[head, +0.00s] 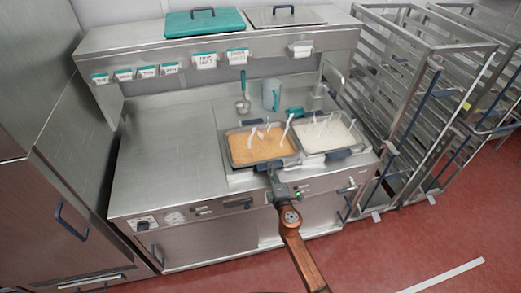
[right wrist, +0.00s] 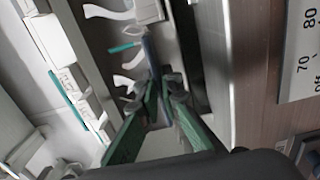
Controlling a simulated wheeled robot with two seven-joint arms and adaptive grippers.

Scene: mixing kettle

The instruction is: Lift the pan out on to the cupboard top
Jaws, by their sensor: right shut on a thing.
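The pan with orange-brown contents (head: 246,151) sits in the left of two side-by-side places in the steel unit, with white sticks standing up in it. Its dark blue front handle (head: 262,166) is at the near edge, and a blue handle also shows in the right wrist view (right wrist: 151,52). My right gripper (head: 273,174) reaches up from below and is shut on that handle. Its green fingers (right wrist: 160,100) close around the handle in the right wrist view. The flat steel cupboard top (head: 165,165) lies to the left of the pan. My left gripper is not seen.
A second pan with white contents (head: 335,139) stands right beside it. A ladle (head: 243,106), a clear jug (head: 271,96) and a teal-handled tool (head: 294,111) are behind. A shelf with lids (head: 205,22) overhangs the back. Rack trolleys (head: 405,90) stand right. The steel top at left is clear.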

